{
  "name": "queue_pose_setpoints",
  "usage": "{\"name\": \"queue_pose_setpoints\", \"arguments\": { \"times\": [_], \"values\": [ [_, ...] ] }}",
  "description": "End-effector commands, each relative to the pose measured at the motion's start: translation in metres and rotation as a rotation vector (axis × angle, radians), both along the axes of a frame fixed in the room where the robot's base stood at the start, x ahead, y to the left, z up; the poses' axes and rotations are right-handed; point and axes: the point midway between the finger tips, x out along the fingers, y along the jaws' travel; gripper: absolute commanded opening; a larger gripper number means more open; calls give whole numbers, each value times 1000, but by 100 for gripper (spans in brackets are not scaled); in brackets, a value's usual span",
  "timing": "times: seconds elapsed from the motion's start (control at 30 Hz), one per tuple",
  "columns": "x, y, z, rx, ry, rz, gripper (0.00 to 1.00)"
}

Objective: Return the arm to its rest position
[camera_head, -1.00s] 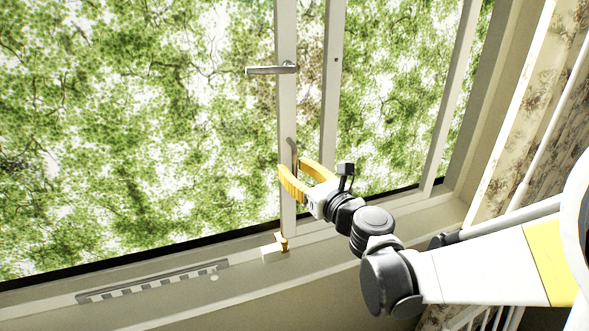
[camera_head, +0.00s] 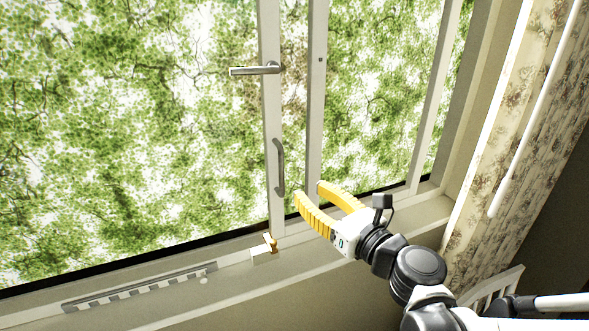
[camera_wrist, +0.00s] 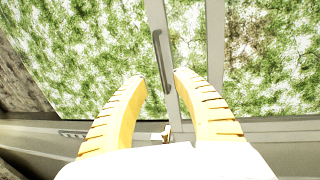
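My gripper (camera_head: 308,190) has two yellow ribbed fingers, spread apart with nothing between them. In the head view it is just right of and below a grey curved pull handle (camera_head: 279,167) on the window frame, apart from it. In the wrist view the open fingers (camera_wrist: 160,76) point at the window, and the pull handle (camera_wrist: 161,60) shows beyond and between the tips. My arm reaches in from the lower right, bent at its dark joints.
A window with pale frame bars (camera_head: 315,100) fills the view, with a lever handle (camera_head: 254,70) higher up. A small brass and white fitting (camera_head: 266,248) and a slotted vent strip (camera_head: 140,287) are on the sill. A patterned curtain (camera_head: 510,130) hangs right; a white radiator (camera_head: 490,290) stands below.

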Motion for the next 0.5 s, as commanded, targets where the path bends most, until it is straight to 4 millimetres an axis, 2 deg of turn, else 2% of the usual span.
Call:
{"name": "queue_pose_setpoints", "arguments": {
  "times": [0.13, 0.23, 0.27, 0.37, 0.43, 0.5],
  "values": [
    [-2, 2, -1, -43, -10, 7, 34],
    [-10, 10, -8, -254, -56, 45, 34],
    [-15, 12, -12, -359, -81, 65, 34],
    [-38, 19, -32, -819, -189, 186, 34],
    [-59, 14, -50, -1186, -281, 315, 34],
    [-81, 0, -68, -1536, -372, 472, 34]
  ]
}}
